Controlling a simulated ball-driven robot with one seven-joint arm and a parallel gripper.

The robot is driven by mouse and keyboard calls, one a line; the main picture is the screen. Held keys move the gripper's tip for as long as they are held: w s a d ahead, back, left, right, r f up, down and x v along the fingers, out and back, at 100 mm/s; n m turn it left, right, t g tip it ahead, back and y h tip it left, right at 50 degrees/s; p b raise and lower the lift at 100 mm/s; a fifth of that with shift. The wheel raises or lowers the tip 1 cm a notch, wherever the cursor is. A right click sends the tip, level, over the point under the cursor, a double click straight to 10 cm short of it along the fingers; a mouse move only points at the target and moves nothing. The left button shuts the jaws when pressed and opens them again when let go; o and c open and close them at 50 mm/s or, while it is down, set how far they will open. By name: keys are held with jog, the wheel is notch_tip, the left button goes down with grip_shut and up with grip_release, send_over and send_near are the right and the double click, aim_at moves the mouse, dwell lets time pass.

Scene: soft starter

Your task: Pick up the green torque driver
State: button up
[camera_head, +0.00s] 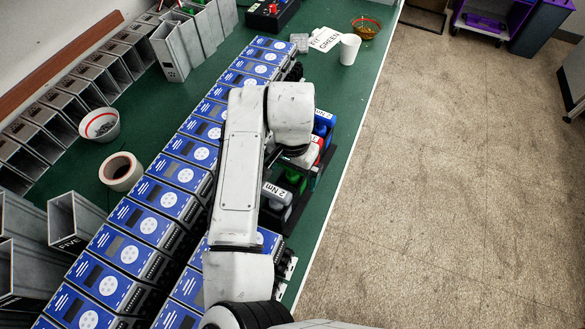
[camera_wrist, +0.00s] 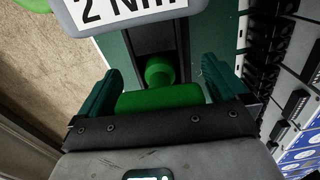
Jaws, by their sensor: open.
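The green torque driver (camera_head: 293,178) sits in a dark rack (camera_head: 302,200) at the right edge of the green bench, partly hidden by my arm. In the wrist view, the bright green driver (camera_wrist: 160,99) lies between the two dark teal fingers of my gripper (camera_wrist: 160,75). The fingers stand apart on its left and right, with gaps visible. Part of the driver is hidden behind the gripper's black plate. I cannot tell how far below the fingers it is. In the head view, my arm largely hides the gripper.
A grey driver labelled 2 Nm (camera_head: 276,192) is close by; its label (camera_wrist: 125,10) fills the top of the wrist view. Blue (camera_head: 322,122) and red (camera_head: 318,148) drivers are beyond the green one. Rows of blue-faced units (camera_head: 168,198) crowd the left. A white cup (camera_head: 349,49) stands farther back.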

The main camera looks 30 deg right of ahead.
jog(key=shift+c, duration=0.2)
jog(key=c, duration=0.9)
jog(key=shift+r, duration=0.1)
notch_tip(320, 180, up, 10)
jog(key=shift+f+b, duration=0.1)
jog(key=shift+b, duration=0.65)
